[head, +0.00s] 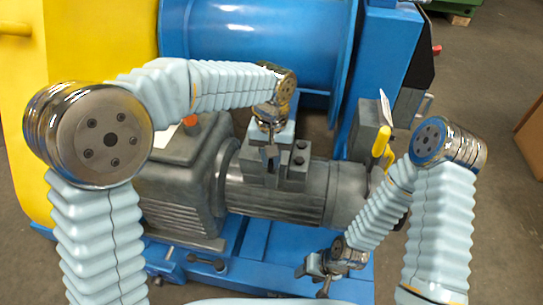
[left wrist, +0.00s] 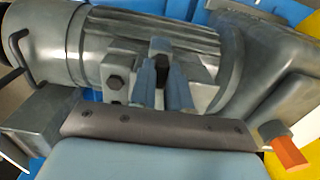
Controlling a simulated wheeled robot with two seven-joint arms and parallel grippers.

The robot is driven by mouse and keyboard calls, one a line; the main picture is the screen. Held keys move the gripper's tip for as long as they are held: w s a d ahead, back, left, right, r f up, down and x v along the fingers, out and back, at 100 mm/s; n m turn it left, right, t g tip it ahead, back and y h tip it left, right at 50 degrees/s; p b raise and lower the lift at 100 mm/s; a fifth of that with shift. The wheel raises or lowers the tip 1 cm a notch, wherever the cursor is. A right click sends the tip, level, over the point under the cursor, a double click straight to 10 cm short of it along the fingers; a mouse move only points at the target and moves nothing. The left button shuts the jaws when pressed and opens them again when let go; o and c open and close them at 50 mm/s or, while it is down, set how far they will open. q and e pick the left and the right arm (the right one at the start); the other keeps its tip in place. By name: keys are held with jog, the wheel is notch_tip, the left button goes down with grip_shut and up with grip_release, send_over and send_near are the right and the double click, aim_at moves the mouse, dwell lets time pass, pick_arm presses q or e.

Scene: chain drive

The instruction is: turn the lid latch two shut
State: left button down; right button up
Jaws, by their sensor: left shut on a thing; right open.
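My left gripper (head: 270,160) is over the small grey block (head: 293,172) on top of the grey motor (head: 290,205). In the left wrist view, its two blue-grey fingers (left wrist: 163,85) are closed on a small dark piece (left wrist: 162,66), which seems to be lid latch two. The fingers mostly cover this piece, so I cannot tell its turn angle.
A large blue drum (head: 260,45) stands behind the motor. A yellow panel (head: 90,45) is at the left. A yellow handle (head: 381,143) is to the right of the motor. An orange tab (left wrist: 289,152) shows in the left wrist view. Bare floor (head: 490,90) is at the right.

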aim_at(272, 160)
pick_arm(q)
jog(key=c, duration=1.4)
grip_release()
jog(key=shift+o, duration=0.2)
notch_tip(272, 160, up, 14)
jog(key=p, duration=0.1)
jog(key=shift+p, duration=0.3)
jog(key=shift+f, duration=0.1)
